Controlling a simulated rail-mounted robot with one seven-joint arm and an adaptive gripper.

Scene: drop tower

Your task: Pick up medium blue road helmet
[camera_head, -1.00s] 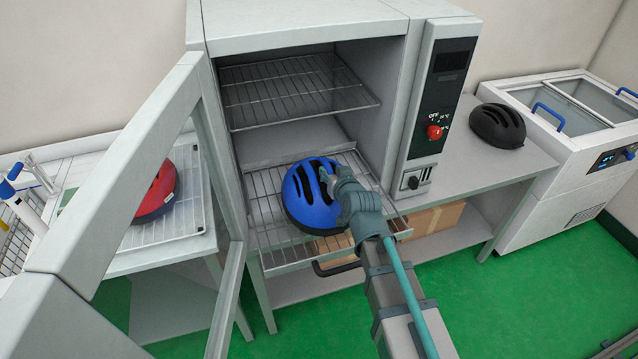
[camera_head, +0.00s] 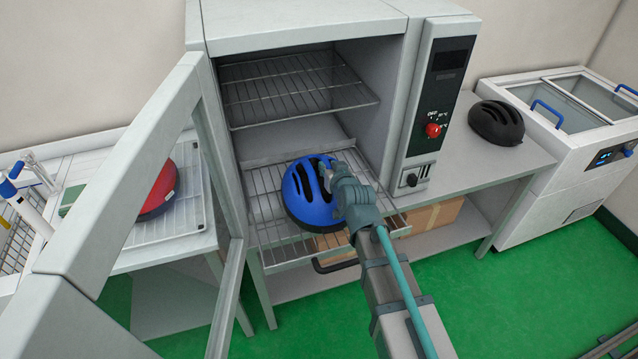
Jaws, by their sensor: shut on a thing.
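The blue helmet (camera_head: 303,196) is on the pulled-out lower wire rack of the open oven, its dark vents facing up. My gripper (camera_head: 326,178) is at the helmet's upper right side, shut on it. The fingertips are small in this view, and some of the grip is hidden by the gripper's own body. I cannot tell whether the helmet is clear of the rack or touching it.
The oven (camera_head: 300,30) has its glass door (camera_head: 120,180) swung open at left. An upper rack (camera_head: 295,92) is above the helmet. A black helmet (camera_head: 497,122) is on the right bench, a red helmet (camera_head: 160,192) behind the door. A white chest (camera_head: 560,160) stands at far right.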

